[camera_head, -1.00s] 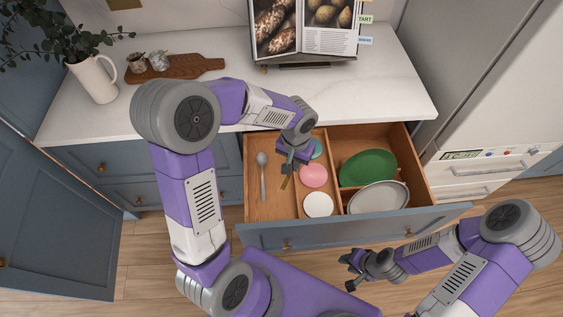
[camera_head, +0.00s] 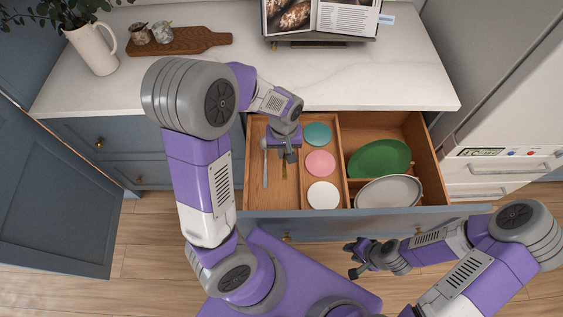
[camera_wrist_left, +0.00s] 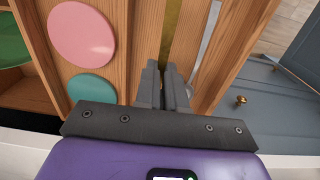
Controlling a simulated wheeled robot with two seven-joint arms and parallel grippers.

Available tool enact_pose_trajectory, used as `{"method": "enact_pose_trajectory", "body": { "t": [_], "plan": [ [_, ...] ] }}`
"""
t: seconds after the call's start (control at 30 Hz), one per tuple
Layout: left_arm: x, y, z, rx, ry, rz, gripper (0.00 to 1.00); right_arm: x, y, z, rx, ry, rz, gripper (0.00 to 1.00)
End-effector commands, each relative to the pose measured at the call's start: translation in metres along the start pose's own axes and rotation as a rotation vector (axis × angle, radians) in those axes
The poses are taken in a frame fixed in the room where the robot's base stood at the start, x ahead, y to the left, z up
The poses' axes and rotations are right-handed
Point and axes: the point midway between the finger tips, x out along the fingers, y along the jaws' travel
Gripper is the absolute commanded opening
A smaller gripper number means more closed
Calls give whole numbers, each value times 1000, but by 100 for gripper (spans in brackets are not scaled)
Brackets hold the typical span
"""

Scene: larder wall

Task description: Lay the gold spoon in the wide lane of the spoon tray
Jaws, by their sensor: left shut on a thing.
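The gold spoon (camera_head: 284,172) shows as a thin gold strip below my left gripper (camera_head: 290,157). In the left wrist view, the gold strip (camera_wrist_left: 171,36) runs out from between the closed fingers (camera_wrist_left: 164,70), which hide the rest of it. My left gripper is shut on it over the left compartment of the open drawer. That wooden spoon tray (camera_head: 257,195) also has a silver spoon (camera_head: 265,165) lying along its left side. I cannot tell whether the gold spoon touches the floor. My right gripper (camera_head: 352,260) is open and empty, in front of the drawer.
A divider (camera_head: 302,190) separates the spoons from teal (camera_head: 317,134), pink (camera_head: 320,163) and white (camera_head: 323,195) discs. A green plate (camera_head: 380,158) and a pale plate (camera_head: 388,191) are in the right compartment. The counter (camera_head: 200,80) holds a board (camera_head: 190,40) and a jug (camera_head: 92,50).

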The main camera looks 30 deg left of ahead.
Motion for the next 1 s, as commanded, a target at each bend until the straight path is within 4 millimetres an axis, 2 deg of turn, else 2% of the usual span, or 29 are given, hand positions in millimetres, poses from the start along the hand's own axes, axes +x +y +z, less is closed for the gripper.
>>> {"method": "enact_pose_trajectory", "body": {
  "t": [0.03,0.27,0.47,0.83,0.87,1.0],
  "plan": [
    [11,0,0,0,-2,-2,0,5,2,0,0,0,0,34],
    [28,0,0,1,-2,-1,0,10,4,0,0,0,0,34],
    [56,-1,0,2,-1,-1,0,19,7,-1,0,0,0,34],
    [60,0,0,2,0,0,0,21,8,-1,0,0,0,34],
    [60,0,0,2,0,0,11,21,8,-1,0,0,0,34],
    [59,0,0,2,0,0,32,20,8,-1,0,0,0,34]
  ]
}}
